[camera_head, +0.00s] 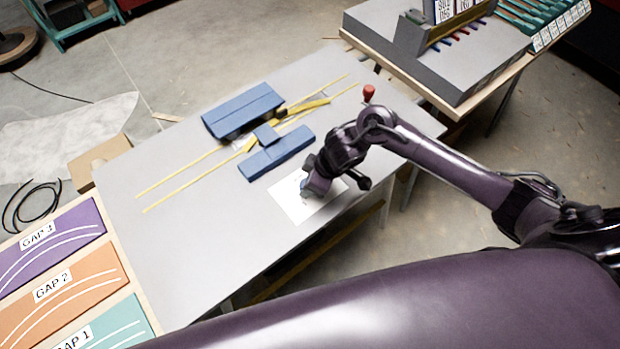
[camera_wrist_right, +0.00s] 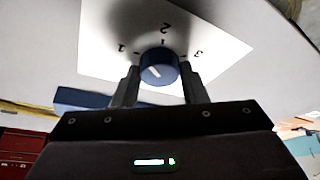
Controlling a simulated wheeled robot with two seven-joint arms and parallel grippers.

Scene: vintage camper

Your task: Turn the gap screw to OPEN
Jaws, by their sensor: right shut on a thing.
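The gap screw is a blue round knob (camera_wrist_right: 158,68) with a white line on its face, in the middle of the right wrist view. It sits on a white card (camera_wrist_right: 225,47), printed 1 to the left, 2 above and 3 to the right. The white line lies off the tick at 2; which end points is unclear. No OPEN mark shows; the card's lower part is hidden by the gripper. My right gripper (camera_wrist_right: 158,87) is shut on the knob, a finger on either side. In the head view this gripper (camera_head: 307,190) is over the white card (camera_head: 290,207). My left gripper is out of view.
The grey table (camera_head: 200,250) carries blue blocks (camera_head: 242,110) and yellow strips (camera_head: 180,172) beside the card. A red knob (camera_head: 368,92) shows beyond my right arm. Coloured GAP panels (camera_head: 75,290) lie at the left. The table's near left part is clear.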

